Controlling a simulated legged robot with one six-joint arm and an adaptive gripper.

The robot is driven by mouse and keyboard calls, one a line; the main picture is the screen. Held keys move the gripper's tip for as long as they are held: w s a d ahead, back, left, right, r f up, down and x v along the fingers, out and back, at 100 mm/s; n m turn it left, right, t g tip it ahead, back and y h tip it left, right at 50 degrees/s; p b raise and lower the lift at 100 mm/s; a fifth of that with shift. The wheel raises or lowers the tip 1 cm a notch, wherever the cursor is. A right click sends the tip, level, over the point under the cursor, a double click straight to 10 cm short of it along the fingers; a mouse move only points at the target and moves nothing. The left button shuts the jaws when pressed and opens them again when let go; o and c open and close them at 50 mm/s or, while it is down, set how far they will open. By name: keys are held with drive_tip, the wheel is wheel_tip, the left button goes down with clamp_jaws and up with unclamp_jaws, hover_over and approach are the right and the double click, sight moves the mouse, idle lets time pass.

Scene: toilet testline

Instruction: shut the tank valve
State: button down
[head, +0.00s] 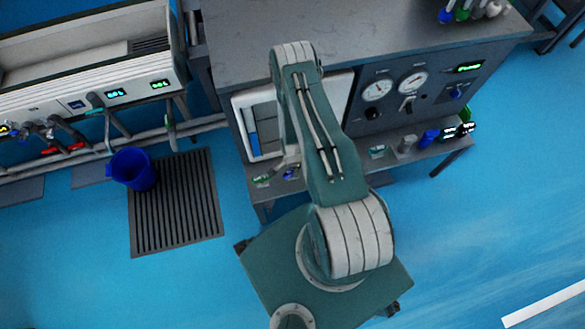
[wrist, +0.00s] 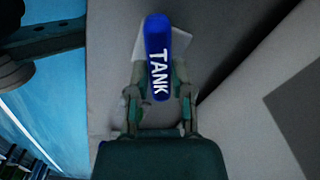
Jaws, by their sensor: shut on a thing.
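The tank valve handle (wrist: 158,58) is a blue lever with the white word TANK on it. In the wrist view it stands upright in the picture, between the two fingers of my gripper (wrist: 160,88). My gripper is shut on the lower part of the handle. A pale block shows behind the handle; the valve body is hidden. In the head view my gripper (head: 286,162) is partly covered by my arm, low at the front of the grey bench (head: 370,45), and a small bit of blue shows beside it.
The bench front carries two round gauges (head: 394,86) and a lower shelf (head: 415,145) with small coloured items. To the left are a white trough unit (head: 90,75) with hoses, a blue bucket (head: 133,168) and a floor grate (head: 175,205).

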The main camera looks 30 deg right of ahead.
drive_tip(key=m, duration=0.4)
drive_tip(key=shift+m, duration=0.4)
idle(0.4)
drive_tip(key=c, duration=0.5)
unclamp_jaws()
wheel_tip(320, 180, up, 12)
drive_tip(key=shift+f, duration=0.1)
idle(0.4)
